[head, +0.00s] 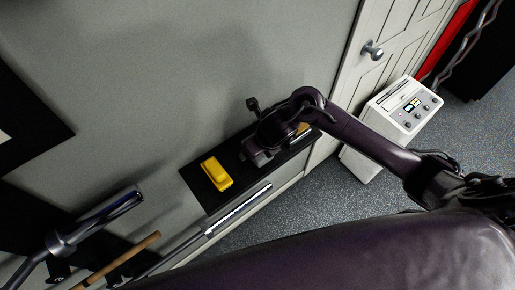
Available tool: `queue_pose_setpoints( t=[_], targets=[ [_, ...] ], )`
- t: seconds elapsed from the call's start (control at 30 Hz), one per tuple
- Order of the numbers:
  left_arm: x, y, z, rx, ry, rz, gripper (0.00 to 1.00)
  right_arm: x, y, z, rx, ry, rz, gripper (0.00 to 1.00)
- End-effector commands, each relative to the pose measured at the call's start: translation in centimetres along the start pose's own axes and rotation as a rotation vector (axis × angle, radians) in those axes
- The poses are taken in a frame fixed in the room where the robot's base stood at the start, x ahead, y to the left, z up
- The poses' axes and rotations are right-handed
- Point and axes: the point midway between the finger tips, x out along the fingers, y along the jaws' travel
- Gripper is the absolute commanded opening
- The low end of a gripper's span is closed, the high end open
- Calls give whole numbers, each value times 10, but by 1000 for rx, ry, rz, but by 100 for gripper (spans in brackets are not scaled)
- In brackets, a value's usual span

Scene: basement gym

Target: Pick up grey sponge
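My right arm comes in from the right. Its gripper (258,156) is over the black shelf (202,187) on the grey wall. The wrist blocks the view of its fingers, so I cannot tell if it is open or shut, or if it holds anything. I cannot make out a grey sponge; the gripper and wrist cover the middle of the shelf. My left gripper is not in view.
A yellow object (216,173) lies on the shelf, left of the gripper. A small orange-tan thing (302,129) shows behind the wrist. A white console (402,107) stands at right by the white door (391,38). A metal bar (237,209) runs below the shelf.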

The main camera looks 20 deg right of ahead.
Motion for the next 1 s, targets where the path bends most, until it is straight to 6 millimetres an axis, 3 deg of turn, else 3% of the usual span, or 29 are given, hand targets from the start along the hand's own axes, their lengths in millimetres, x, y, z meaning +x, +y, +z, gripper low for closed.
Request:
queue_pose_setpoints(
  t=[0.43,0.8,1.0],
  targets=[
    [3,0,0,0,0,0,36,2,0,-1,0,0,0,80],
    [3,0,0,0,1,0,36,2,0,-1,0,0,0,32],
    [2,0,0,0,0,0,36,2,0,-1,0,0,0,32]
  ],
)
